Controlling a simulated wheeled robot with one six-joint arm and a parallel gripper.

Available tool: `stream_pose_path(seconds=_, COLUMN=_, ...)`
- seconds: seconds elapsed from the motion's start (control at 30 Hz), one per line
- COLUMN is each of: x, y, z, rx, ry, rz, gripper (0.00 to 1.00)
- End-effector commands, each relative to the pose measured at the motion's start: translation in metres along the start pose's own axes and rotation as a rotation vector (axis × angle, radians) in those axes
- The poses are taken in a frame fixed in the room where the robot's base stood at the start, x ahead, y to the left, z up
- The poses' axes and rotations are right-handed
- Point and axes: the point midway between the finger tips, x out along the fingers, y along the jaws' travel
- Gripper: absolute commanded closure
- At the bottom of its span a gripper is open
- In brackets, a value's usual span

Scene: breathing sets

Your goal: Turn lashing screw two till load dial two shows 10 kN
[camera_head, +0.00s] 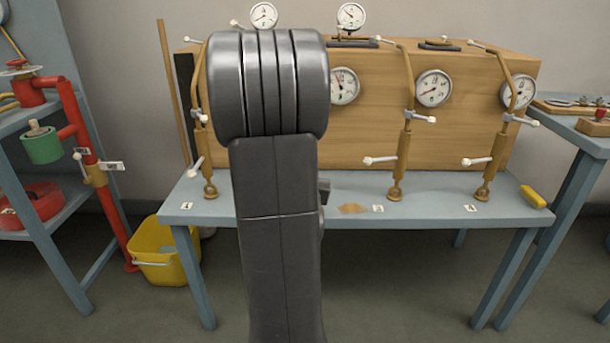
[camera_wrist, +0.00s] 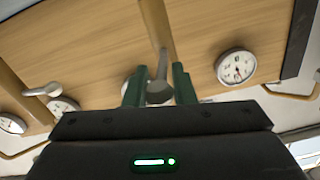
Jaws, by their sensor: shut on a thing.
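Lashing screw two (camera_wrist: 154,22) is a brass-coloured rod in the wrist view, rising from the middle of the picture to the top. It is hidden behind my arm in the head view. My gripper (camera_wrist: 159,88) has its green fingers closed either side of the screw's grey handle (camera_wrist: 160,93). Load dial two (camera_head: 343,86) is a white round gauge on the wooden crate, just right of my arm in the head view. Its needle points roughly upward, but the figures are too small to read. In the wrist view the fingers mostly hide it.
The crate (camera_head: 470,130) stands on a blue-grey table (camera_head: 330,215). Lashing screws three (camera_head: 404,150) and four (camera_head: 497,150), with side handles, stand to the right. Lashing screw one (camera_head: 203,150) is close left of my arm. A yellow bucket (camera_head: 158,262) stands on the floor.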

Motion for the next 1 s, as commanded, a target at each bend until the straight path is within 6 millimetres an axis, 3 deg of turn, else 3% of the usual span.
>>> stream_pose_path(seconds=0.27, x=0.0, y=0.001, z=-0.001, rx=0.001, ry=0.003, rz=0.002, gripper=1.0)
stream_pose_path(seconds=0.3, x=0.0, y=0.0, z=-0.001, rx=0.001, ry=0.003, rz=0.002, gripper=0.69)
stream_pose_path(seconds=0.4, x=0.0, y=0.0, z=-0.001, rx=0.001, ry=0.003, rz=0.001, gripper=0.55)
stream_pose_path(seconds=0.77, x=-0.006, y=0.0, z=-0.001, rx=0.0, ry=0.001, rz=0.001, gripper=0.55)
stream_pose_path(seconds=1.0, x=-0.051, y=-0.001, z=-0.002, rx=0.0, ry=0.0, rz=-0.001, gripper=0.55)
